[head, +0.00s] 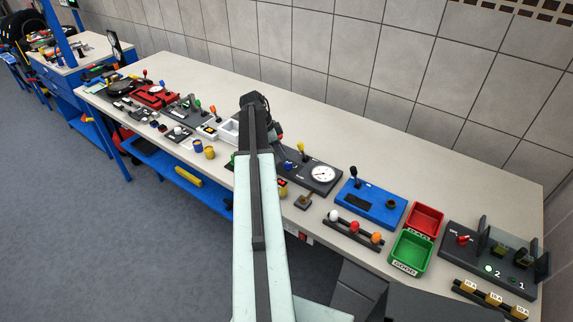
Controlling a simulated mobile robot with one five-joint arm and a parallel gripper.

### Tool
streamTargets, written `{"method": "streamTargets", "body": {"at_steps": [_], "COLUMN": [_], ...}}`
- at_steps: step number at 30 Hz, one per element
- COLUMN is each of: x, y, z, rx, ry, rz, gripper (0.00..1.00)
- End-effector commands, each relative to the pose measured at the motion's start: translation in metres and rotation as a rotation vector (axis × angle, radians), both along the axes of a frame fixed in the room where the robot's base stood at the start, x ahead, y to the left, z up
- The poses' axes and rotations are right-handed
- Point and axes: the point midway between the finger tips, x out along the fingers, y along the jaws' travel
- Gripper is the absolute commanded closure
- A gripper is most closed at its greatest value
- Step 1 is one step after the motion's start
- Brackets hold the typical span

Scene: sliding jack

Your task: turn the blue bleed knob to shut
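The blue bleed knob (288,165) shows as a small blue shape on a dark grey panel (316,184), just right of my arm. The same panel carries a round white gauge (323,175) and a yellow-topped lever (301,149). The knob's setting is too small to read. My arm rises from the bottom of the view and covers the left part of the panel. My gripper (278,134) is mostly hidden behind the arm's far end, near the panel's back left. I cannot tell whether its fingers are open or whether it touches anything.
Right of the panel are a blue box (371,203) with a black lever, a rack of coloured balls (354,233), a red bin (425,219) and a green bin (411,252). Several devices crowd the bench to the left. The bench's back strip is clear, with a tiled wall behind.

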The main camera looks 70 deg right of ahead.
Motion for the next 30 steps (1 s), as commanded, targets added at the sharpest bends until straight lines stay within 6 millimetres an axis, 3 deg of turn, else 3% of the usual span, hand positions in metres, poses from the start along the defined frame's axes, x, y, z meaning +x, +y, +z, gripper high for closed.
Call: {"method": "streamTargets", "body": {"at_steps": [1,8,18,22,30], "x": [-0.003,-0.016,-0.02,-0.02,-0.02], "y": [-0.002,-0.009,-0.012,-0.011,-0.011], "z": [-0.016,-0.053,-0.055,-0.055,-0.055], "rx": [0.0,0.0,0.0,0.001,0.002], "ry": [0.0,0.0,0.0,-0.001,0.0], "rz": [-0.001,0.001,0.001,0.001,0.008], "gripper": [0.66,0.66,0.66,1.0,1.0]}}
